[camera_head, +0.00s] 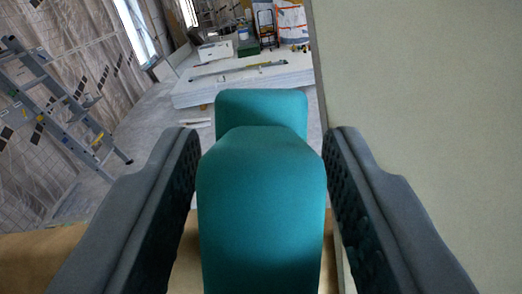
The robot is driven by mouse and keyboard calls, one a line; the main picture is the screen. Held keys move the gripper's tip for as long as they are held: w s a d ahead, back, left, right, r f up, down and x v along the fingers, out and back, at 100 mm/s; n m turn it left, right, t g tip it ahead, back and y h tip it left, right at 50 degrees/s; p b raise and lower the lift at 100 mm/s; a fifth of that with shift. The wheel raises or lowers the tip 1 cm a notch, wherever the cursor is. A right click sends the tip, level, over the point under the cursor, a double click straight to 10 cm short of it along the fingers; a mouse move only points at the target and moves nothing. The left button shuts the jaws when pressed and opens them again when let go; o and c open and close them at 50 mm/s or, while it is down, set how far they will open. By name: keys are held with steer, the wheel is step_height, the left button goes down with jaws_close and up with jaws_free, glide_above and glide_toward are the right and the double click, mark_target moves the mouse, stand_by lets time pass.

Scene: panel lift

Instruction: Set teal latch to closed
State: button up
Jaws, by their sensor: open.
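The teal latch (262,210) fills the middle of the view as a rounded block, with a second teal part (262,104) showing just behind its top. My gripper (262,150) is open, with one grey finger on each side of the latch. The left finger is close to the latch's left side and the right finger is close to its right side. I cannot tell whether either finger touches it. The lower end of the latch runs out of the frame, so its mounting is hidden.
A large pale panel (430,110) fills the right side, close to my right finger. A tan wooden surface (30,262) runs along the bottom. A grey stepladder (60,105) stands at left. White stacked boards (240,85) and a hand cart (266,28) lie beyond.

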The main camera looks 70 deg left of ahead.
mark_target(388, 169)
jaws_close()
steer(key=shift+w, duration=0.1)
steer(key=w+m+t+h, duration=0.1)
steer(key=m, duration=0.2)
steer(key=w+d+f+m+t+h, duration=0.1)
steer(key=m, duration=0.2)
steer(key=w+d+f+m+t+h, duration=0.1)
steer(key=m, duration=0.1)
steer(key=shift+w+d+m, duration=0.2)
steer(key=shift+w+m, duration=0.1)
steer(key=shift+m, duration=0.1)
steer(key=m, duration=0.1)
steer(key=w+d+f+m+h, duration=0.1)
steer(key=m, duration=0.1)
steer(key=f+m+h, duration=0.1)
steer(key=m, duration=0.1)
steer(key=shift+w+d+f, duration=0.15)
steer(key=shift+d+f, duration=0.1)
steer(key=shift+d, duration=0.15)
steer(key=shift+w+d+f+m+h, duration=0.1)
steer(key=shift+d+f+m+h, duration=0.3)
steer(key=shift+f+m+h, duration=0.55)
steer(key=shift+d+f+m+h, duration=0.3)
steer(key=shift+f+m, duration=0.25)
steer(key=shift+m, duration=0.9)
steer(key=shift+f, duration=0.1)
